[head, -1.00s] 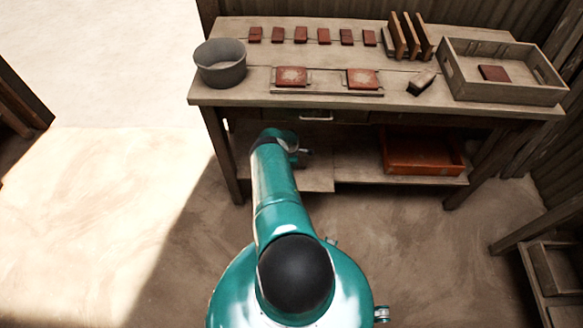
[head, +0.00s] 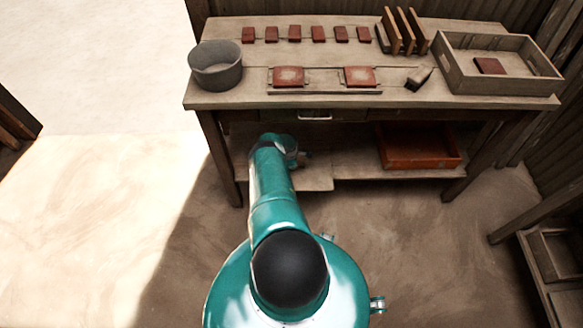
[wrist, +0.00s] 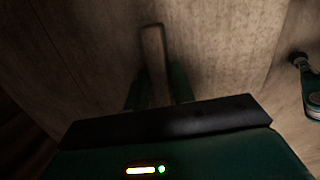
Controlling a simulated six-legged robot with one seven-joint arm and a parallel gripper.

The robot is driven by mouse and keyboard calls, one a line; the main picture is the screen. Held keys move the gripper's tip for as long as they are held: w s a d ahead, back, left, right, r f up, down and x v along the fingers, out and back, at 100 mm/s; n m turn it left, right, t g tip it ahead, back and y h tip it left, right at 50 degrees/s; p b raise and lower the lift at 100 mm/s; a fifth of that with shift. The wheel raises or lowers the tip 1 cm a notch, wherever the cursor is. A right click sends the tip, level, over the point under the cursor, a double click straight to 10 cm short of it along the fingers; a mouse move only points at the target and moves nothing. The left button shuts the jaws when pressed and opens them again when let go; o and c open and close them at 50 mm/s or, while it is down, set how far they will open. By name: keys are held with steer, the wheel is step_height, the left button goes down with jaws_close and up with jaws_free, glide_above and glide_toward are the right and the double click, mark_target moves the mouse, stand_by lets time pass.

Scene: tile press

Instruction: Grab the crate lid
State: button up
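The crate lid looks to be the flat pale wooden board (head: 316,178) on the left of the bench's lower shelf, partly hidden behind my arm. In the wrist view the board (wrist: 225,55) fills most of the picture, with a raised wooden bar (wrist: 154,55) on it. My gripper (head: 305,157) is low under the bench top, over the board. In the wrist view its dark green fingers (wrist: 160,85) stand on either side of the bar's near end. It is too dark to tell if they touch the bar.
The bench top (head: 240,98) is just above my arm and carries a grey bucket (head: 215,65), several red tiles and a wooden crate (head: 500,83). An orange tray (head: 420,150) sits right on the lower shelf. Floor on the left is clear.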

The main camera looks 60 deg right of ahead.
jaws_close()
steer(key=shift+r, duration=0.15)
